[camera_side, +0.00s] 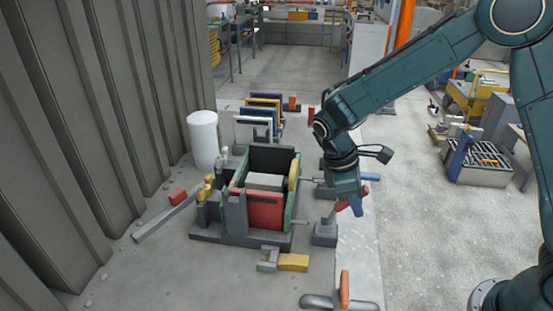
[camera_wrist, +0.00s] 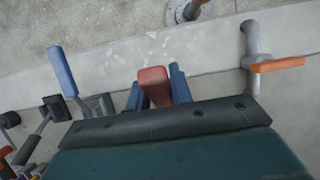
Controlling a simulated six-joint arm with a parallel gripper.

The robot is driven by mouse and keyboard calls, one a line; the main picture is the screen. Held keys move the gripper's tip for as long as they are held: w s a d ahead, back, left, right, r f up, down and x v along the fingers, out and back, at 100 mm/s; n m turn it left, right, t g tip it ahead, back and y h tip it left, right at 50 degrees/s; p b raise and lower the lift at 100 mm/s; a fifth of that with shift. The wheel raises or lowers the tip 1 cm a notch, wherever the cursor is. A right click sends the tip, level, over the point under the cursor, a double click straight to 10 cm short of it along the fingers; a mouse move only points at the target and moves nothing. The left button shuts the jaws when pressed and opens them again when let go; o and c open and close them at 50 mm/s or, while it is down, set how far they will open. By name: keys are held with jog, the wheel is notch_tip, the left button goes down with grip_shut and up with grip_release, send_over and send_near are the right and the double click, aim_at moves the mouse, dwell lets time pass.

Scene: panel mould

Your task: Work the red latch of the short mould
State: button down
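The mould (camera_side: 290,205), a box with dark green walls and a red front panel, stands left of my gripper in the side view. My gripper (camera_side: 352,206) points down at the red latch handle (camera_side: 341,207), above a grey latch block (camera_side: 325,235). In the wrist view, the two blue fingers of my gripper (camera_wrist: 158,90) stand on either side of the red handle (camera_wrist: 153,78). Whether both fingers press on it cannot be told. The lower part of the handle is hidden behind the gripper body.
A blue handle (camera_side: 370,176) lies behind my gripper; it also shows in the wrist view (camera_wrist: 62,68). An orange handle (camera_side: 345,288) on a grey bar stands in front. A yellow block (camera_side: 293,262), white cylinder (camera_side: 203,139) and upright panels (camera_side: 262,117) surround the mould.

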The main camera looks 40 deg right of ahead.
jog(key=shift+w+a, duration=0.1)
jog(key=shift+w, duration=0.05)
jog(key=shift+w+a+r+g+h, duration=0.25)
jog(key=shift+w+g+h, duration=0.1)
jog(key=shift+g+h, duration=0.1)
jog(key=shift+w+a+r+g+h, duration=0.15)
jog(key=shift+w+r+g+h, duration=0.05)
jog(key=shift+w+g+h, duration=0.2)
jog(key=shift+w+a+r+g+h, duration=0.1)
jog(key=shift+a+r+g+h, duration=0.05)
jog(key=shift+a+g+h, duration=0.15)
jog(key=c, duration=1.2)
grip_release()
jog(key=shift+a, duration=0.1)
jog(key=shift+c, duration=0.2)
jog(key=shift+s+d, duration=0.25)
jog(key=shift+d, duration=0.2)
